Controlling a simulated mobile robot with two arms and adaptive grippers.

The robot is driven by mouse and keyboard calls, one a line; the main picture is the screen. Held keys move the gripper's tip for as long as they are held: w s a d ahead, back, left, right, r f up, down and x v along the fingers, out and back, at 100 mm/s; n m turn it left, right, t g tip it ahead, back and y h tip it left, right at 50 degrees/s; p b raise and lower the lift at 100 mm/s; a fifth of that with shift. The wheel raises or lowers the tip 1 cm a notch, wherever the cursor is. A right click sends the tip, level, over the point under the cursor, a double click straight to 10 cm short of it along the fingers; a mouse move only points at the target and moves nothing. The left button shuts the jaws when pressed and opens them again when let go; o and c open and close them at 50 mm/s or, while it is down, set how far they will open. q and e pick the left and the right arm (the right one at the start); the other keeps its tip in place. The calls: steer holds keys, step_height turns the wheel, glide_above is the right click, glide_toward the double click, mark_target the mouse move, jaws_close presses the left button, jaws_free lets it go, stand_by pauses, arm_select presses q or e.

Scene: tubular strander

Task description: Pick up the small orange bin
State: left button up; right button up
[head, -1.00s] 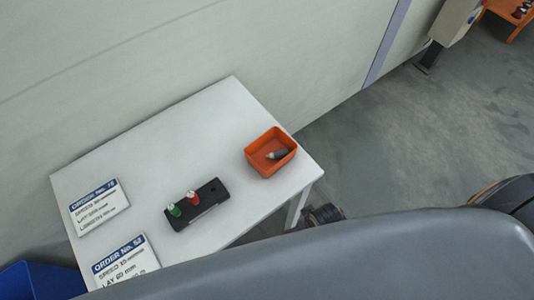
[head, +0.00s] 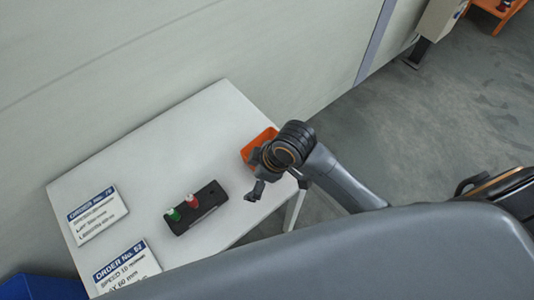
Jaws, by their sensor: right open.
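The small orange bin (head: 259,138) stands on the white table (head: 150,155) near its right edge. My right arm now covers most of it, so only its back and left walls show. My right gripper (head: 277,188) is open above the front of the bin's area, by the table's right edge. I cannot tell whether it touches the bin. The small grey item seen inside the bin earlier is hidden now. My left gripper is not in view.
A black block (head: 196,208) with a green and a red-and-white piece stands left of the bin. Two order cards (head: 97,214) lie on the table's left part. A pale wall (head: 180,50) runs behind the table. A blue container (head: 40,288) is at lower left.

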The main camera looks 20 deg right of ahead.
steer(key=w+d+r+n+g+h, duration=0.35)
steer(key=w+d+r+n, duration=0.35)
steer(key=w+r+n, duration=0.3)
steer(key=shift+n+t, duration=0.35)
steer(key=shift+n, duration=0.25)
steer(key=f, duration=0.3)
steer(key=s+f, duration=0.1)
steer(key=f, duration=0.2)
steer(key=f+p, duration=0.1)
steer(key=f, duration=0.2)
steer(key=shift+s+a, duration=0.1)
steer(key=shift+s, duration=0.15)
steer(key=shift+f+p, duration=0.4)
steer(key=shift+f, duration=0.2)
steer(key=f+p, duration=0.1)
steer(key=f, duration=0.3)
steer(key=shift+a+f, duration=0.2)
steer(key=shift+c, duration=0.4)
steer(key=c, duration=0.8)
steer(key=shift+r, duration=0.1)
